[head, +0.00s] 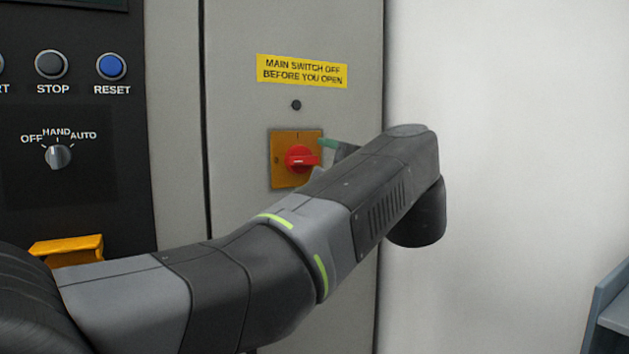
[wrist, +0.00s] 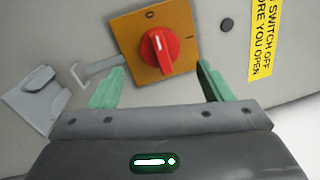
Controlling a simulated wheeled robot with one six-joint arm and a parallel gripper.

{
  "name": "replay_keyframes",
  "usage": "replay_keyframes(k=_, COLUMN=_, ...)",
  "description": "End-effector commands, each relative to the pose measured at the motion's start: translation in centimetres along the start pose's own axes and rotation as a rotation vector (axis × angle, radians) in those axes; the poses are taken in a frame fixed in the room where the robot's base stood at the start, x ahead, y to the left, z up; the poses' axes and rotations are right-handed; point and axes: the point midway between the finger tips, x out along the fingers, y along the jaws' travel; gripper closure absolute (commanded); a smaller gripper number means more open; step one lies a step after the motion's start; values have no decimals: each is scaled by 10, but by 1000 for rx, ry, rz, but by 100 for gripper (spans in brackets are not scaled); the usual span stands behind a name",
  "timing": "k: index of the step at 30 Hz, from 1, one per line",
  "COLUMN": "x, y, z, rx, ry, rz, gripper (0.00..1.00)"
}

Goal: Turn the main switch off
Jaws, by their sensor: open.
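The main switch is a red rotary knob (head: 301,158) on a yellow-orange plate (head: 280,177) on the grey cabinet door. Its grip lies level in the head view. In the wrist view the knob (wrist: 160,52) has its white mark toward the 0 on the plate (wrist: 133,30), not the I. My gripper (wrist: 158,84) is open and empty, its green fingers spread wide on either side of the knob and short of it. In the head view only one green fingertip of my gripper (head: 329,143) shows, just right of the knob; my arm hides the rest.
A yellow warning label (head: 302,71) and a small black round fitting (head: 296,105) sit above the switch. A metal handle (wrist: 98,70) and latch plate (wrist: 36,98) are left in the wrist view. A black button panel (head: 75,130) stands left; a white wall (head: 510,110) right.

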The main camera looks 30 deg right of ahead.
Motion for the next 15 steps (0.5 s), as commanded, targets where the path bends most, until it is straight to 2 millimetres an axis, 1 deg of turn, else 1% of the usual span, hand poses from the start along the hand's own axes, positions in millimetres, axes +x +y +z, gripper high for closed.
replay_keyframes(k=1, x=-9, y=0, z=-1, rx=-1, ry=6, rz=-1, gripper=27)
replay_keyframes(k=9, x=-49, y=0, z=-1, rx=-1, ry=6, rz=0, gripper=27)
replay_keyframes(k=15, x=-72, y=0, z=0, rx=-1, ry=3, rz=1, gripper=27)
